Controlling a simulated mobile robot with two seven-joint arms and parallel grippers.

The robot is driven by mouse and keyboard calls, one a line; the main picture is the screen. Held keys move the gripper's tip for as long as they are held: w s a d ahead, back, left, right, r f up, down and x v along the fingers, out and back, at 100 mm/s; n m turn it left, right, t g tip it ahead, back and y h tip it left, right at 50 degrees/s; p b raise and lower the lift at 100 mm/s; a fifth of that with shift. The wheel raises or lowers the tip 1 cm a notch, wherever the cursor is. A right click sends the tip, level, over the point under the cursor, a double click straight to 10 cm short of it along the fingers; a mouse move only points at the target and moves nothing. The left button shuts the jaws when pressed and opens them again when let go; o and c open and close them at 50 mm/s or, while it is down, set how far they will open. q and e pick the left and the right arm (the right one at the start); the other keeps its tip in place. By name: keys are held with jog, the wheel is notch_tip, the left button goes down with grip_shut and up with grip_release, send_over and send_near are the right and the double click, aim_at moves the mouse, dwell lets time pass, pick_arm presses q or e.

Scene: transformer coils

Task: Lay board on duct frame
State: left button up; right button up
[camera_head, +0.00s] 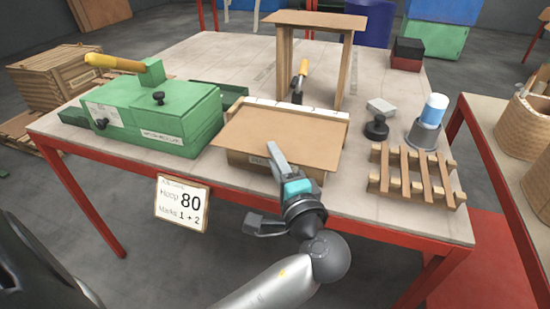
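A flat brown board (284,134) lies on top of a low box-like frame, probably the duct frame (243,159), on the table's front middle. The board covers most of the frame and overhangs its front; a white notched strip (300,108) shows along the back edge. One grey finger overlaps the board in the picture; the other is lower, before the table edge. Whether the upper finger touches the board cannot be told. My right gripper is not in view.
A green machine (150,115) with a yellow handle stands left. A wooden stand (316,21) is behind the board. A slatted wooden rack (413,177), a black knob (376,127) and a blue-topped cup (434,108) stand right. A sign (182,203) hangs from the red table edge.

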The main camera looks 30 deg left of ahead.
pick_arm(q)
jog(key=shift+o, duration=0.6)
jog(key=shift+s+d, duration=0.15)
jog(key=shift+d, duration=0.1)
jog(key=shift+s+d, duration=0.4)
jog(key=shift+d, duration=0.1)
jog(key=shift+p+v, duration=0.85)
jog(key=shift+v, duration=1.95)
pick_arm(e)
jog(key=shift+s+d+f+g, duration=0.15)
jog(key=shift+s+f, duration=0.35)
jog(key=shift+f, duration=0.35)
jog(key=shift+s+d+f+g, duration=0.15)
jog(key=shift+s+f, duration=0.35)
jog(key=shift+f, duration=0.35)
